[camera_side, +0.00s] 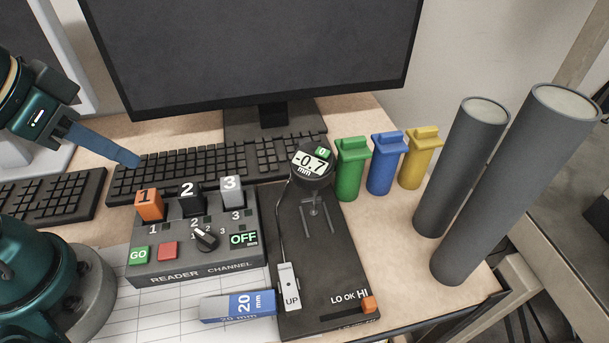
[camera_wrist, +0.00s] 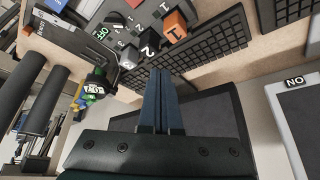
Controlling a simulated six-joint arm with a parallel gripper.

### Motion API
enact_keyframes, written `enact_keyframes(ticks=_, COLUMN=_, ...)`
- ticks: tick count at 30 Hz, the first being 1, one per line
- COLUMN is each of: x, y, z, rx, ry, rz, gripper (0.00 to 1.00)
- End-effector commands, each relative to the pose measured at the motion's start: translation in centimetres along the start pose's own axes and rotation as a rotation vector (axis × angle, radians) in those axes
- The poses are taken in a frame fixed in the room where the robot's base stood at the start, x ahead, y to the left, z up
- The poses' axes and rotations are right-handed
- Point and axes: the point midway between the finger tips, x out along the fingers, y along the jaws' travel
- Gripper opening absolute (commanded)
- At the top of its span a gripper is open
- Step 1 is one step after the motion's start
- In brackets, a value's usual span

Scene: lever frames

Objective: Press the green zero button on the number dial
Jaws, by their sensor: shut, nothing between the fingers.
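The number dial (camera_side: 312,161) is a round dark gauge reading -0.7 mm, at the top of a black stand. The small green zero button (camera_side: 321,153) sits on its upper right rim. In the wrist view the dial (camera_wrist: 94,88) is left of my fingers, with a green patch at its edge. My gripper (camera_side: 137,161) is shut and empty, with blue fingers, above the keyboard at the left. It is well apart from the dial. In the wrist view my gripper (camera_wrist: 160,72) points toward the keyboard.
A reader box (camera_side: 195,245) with numbered plugs stands left of the dial stand. Green (camera_side: 349,168), blue (camera_side: 386,162) and yellow (camera_side: 418,158) pieces stand right of the dial. Two tall grey cylinders (camera_side: 460,165) stand further right. A monitor (camera_side: 250,55) and keyboard (camera_side: 215,162) lie behind.

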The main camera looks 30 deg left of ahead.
Motion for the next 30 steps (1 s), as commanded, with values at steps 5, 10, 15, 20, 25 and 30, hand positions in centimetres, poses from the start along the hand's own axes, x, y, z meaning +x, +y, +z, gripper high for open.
enact_keyframes(ticks=5, x=0.0, y=0.0, z=0.0, rx=0.000, ry=0.000, rz=0.000, gripper=0.00)
enact_keyframes(ticks=10, x=0.0, y=0.0, z=-0.2, rx=-0.011, ry=0.011, rz=0.000, gripper=0.00)
enact_keyframes(ticks=15, x=-0.3, y=0.3, z=-3.4, rx=-0.078, ry=0.147, rz=0.020, gripper=0.00)
enact_keyframes(ticks=20, x=-0.8, y=2.2, z=-8.7, rx=-0.164, ry=0.333, rz=0.110, gripper=0.00)
enact_keyframes(ticks=25, x=-1.1, y=6.0, z=-13.7, rx=-0.235, ry=0.485, rz=0.260, gripper=0.00)
enact_keyframes(ticks=30, x=-0.8, y=10.9, z=-16.4, rx=-0.274, ry=0.556, rz=0.410, gripper=0.00)
